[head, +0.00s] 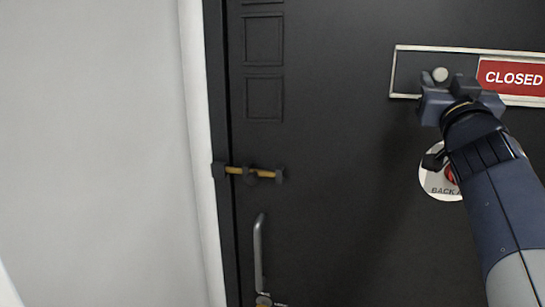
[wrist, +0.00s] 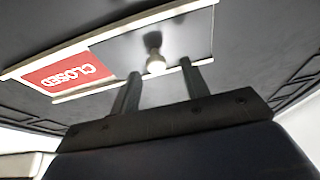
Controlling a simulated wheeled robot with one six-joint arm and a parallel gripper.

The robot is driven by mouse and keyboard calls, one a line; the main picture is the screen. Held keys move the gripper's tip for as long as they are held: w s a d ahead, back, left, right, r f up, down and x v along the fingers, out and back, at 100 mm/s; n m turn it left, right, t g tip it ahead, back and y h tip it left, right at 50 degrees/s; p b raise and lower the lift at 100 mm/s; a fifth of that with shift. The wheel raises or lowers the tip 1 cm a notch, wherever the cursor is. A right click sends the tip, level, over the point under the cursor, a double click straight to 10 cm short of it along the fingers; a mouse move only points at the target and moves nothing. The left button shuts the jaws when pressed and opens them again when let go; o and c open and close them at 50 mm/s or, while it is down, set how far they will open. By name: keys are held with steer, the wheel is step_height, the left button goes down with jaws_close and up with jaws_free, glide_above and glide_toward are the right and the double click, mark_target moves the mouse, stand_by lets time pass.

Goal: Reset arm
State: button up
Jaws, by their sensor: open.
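My gripper (head: 440,90) is raised at the upper right of the head view, in front of a sliding sign on a dark door. In the wrist view my gripper (wrist: 162,85) is open, and its two fingers stand on either side of the sign's round knob (wrist: 156,65). I cannot tell whether they touch it. The knob (head: 440,74) sits on the dark left part of the sign in the head view. The red CLOSED panel (head: 512,77) shows at the right, inside a pale frame (head: 430,48).
The dark door (head: 340,150) fills most of the head view. It has a brass bolt (head: 262,173) and a grey handle (head: 259,250) at its left edge. A round sign (head: 436,190) is partly hidden behind my arm. A white wall (head: 90,150) stands at left.

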mark_target(438, 74)
steer(key=x, duration=0.2)
steer(key=shift+w+d+r, duration=0.1)
steer(key=shift+w, duration=0.2)
steer(key=shift+d, duration=0.1)
steer(key=shift+s+d, duration=0.2)
steer(key=shift+d, duration=0.1)
steer(key=shift+w+a, duration=0.1)
steer(key=shift+a, duration=0.05)
